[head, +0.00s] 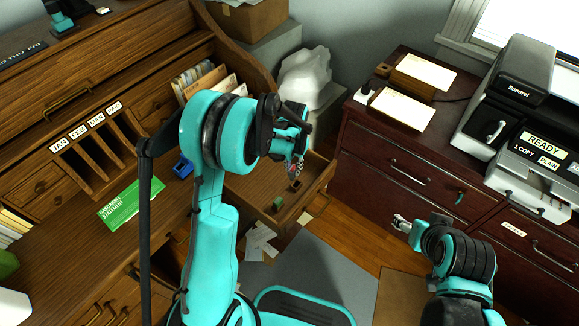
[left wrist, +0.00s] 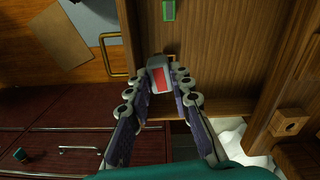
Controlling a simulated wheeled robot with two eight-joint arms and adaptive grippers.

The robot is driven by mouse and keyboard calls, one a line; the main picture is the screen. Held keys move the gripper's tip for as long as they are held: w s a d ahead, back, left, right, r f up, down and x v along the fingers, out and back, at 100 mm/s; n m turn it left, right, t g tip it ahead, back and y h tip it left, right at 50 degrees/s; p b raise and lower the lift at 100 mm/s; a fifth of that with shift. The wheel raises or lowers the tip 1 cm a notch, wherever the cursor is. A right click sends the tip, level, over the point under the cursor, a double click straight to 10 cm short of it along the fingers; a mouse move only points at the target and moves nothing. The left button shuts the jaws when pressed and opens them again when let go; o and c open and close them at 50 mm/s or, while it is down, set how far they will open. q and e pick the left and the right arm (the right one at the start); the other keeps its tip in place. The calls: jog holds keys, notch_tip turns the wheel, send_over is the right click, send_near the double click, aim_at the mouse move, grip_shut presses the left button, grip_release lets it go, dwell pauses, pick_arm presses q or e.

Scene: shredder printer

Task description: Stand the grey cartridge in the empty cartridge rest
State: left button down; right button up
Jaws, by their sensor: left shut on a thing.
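The grey cartridge (left wrist: 158,75), with a red label, is between the fingertips of my left gripper (left wrist: 163,92) in the left wrist view. My left gripper (head: 296,168) is shut on it over the open wooden drawer (head: 245,197). In the head view the gripper mostly hides the cartridge. I cannot pick out the empty cartridge rest with certainty. A small wooden block (head: 383,69) with a dark top stands on the red cabinet. My right gripper (head: 400,220) is in front of the cabinet, away from the cartridge.
A green piece (head: 278,204) lies in the drawer. A white bag (head: 305,77) stands behind the drawer. The desk (head: 75,240) holds a green statement (head: 131,204).

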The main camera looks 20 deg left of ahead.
pick_arm(q)
jog(key=w+f+m, duration=0.2)
jog(key=w+f, duration=0.3)
jog(key=w, duration=0.1)
jog(key=shift+f, duration=0.4)
jog(key=shift+s, duration=0.1)
jog(key=shift+f+b, duration=2.5)
jog(key=shift+f, duration=0.45)
jog(key=shift+b, duration=0.3)
jog(key=shift+f, duration=0.1)
